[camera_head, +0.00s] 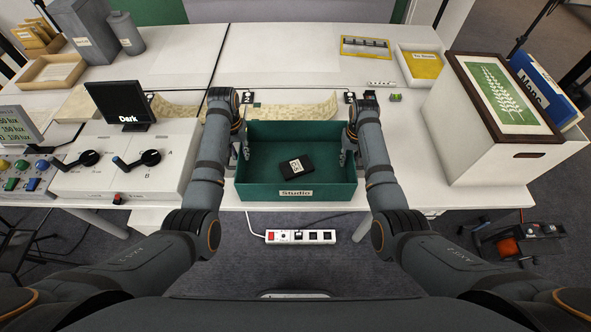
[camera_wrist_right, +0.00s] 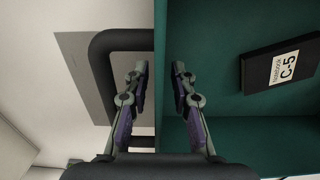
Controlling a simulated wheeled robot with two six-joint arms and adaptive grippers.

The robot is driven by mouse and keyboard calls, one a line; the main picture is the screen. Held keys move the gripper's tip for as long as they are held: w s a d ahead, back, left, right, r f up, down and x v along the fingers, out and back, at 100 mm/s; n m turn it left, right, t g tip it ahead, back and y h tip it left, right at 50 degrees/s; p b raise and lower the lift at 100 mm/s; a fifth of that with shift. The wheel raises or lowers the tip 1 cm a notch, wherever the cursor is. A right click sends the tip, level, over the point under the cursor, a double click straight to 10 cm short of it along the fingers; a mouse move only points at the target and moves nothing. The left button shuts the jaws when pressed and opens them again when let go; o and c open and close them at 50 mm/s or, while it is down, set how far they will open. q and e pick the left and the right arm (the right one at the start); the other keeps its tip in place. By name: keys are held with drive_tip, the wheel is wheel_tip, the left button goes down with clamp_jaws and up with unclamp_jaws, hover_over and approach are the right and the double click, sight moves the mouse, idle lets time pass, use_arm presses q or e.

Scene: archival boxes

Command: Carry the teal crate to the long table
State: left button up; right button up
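The teal crate (camera_head: 335,193), labelled "Studio", sits at the front edge of the white table (camera_head: 400,140). A black item (camera_head: 308,165), labelled "Notebook C-5" in the right wrist view (camera_wrist_right: 270,75), lies inside it. My left gripper (camera_head: 240,152) is at the crate's left wall, its fingers apart, seen small. My right gripper (camera_head: 350,150) is at the right wall. In the right wrist view my right gripper (camera_wrist_right: 160,72) is open, one finger inside the crate (camera_wrist_right: 215,140) and one outside by a dark handle (camera_wrist_right: 103,75), with visible gaps to the wall.
A control box with levers (camera_head: 125,165) stands close left of the crate. A white box with a green leaf picture (camera_head: 480,130) stands right. Behind lie a cream strip (camera_head: 300,108), a yellow-framed tray (camera_head: 366,47) and wide bare tabletop. A power strip (camera_head: 300,237) lies on the floor.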

use_arm(q)
wheel_tip(320, 180, up, 5)
drive_tip(key=shift+r, duration=0.2)
use_arm(e)
wheel_tip(320, 180, up, 12)
idle(0.4)
use_arm(q)
drive_tip(key=shift+f, duration=0.1)
idle(0.4)
